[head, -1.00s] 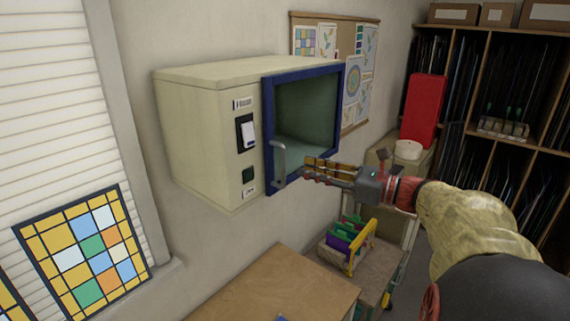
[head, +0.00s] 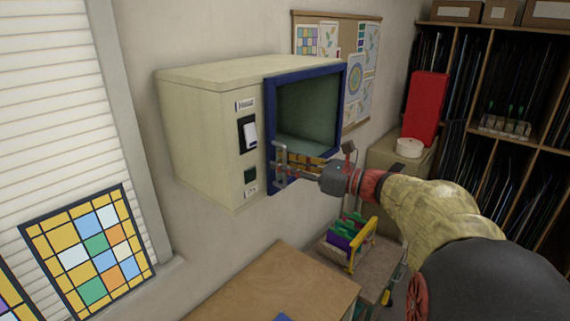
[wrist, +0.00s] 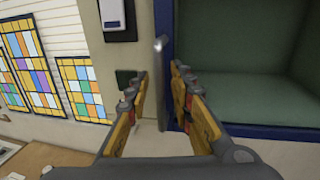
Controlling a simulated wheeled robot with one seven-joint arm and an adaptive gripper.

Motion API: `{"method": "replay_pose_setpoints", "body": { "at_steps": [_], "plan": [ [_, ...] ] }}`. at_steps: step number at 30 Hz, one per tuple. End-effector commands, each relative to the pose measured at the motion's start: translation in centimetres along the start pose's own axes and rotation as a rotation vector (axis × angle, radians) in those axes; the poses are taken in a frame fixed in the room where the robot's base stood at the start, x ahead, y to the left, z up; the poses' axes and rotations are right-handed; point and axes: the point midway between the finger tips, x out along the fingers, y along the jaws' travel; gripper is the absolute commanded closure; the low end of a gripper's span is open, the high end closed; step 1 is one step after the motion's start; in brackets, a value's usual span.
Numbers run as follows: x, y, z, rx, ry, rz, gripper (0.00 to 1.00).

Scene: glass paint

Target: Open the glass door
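The glass door (head: 270,110) has a dark blue frame and fronts a cream cabinet (head: 208,125) on the wall. It looks shut. Its grey metal handle (head: 279,152) stands upright at the frame's left side. In the wrist view, the handle (wrist: 162,85) shows between the two fingers, with the blue frame (wrist: 185,50) just right of it. My gripper (head: 284,166) reaches the handle's lower part from the right. In the wrist view, my gripper (wrist: 158,84) is open, one finger on each side of the handle. I see a gap at the left finger; contact at the right one is unclear.
A wooden table (head: 275,285) stands below the cabinet. A cart with a yellow-handled caddy (head: 352,240) stands below my arm. A tan cabinet with a white roll (head: 409,147) and a red box (head: 427,108) is behind. Stained-glass panels (head: 92,248) lean at the left window.

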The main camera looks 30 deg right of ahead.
Motion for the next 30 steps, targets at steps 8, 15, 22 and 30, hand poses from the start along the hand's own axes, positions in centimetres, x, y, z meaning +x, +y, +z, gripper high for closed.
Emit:
{"method": "replay_pose_setpoints", "body": {
  "at_steps": [8,15,22,30],
  "plan": [
    [-0.02,0.01,0.02,0.0,0.0,0.0,0.94],
    [-0.03,0.01,0.02,0.0,0.0,0.0,1.0],
    [-0.03,0.0,0.03,-0.001,0.0,0.0,1.0],
    [-0.03,0.01,0.04,-0.001,0.0,0.0,1.0]
  ]
}}
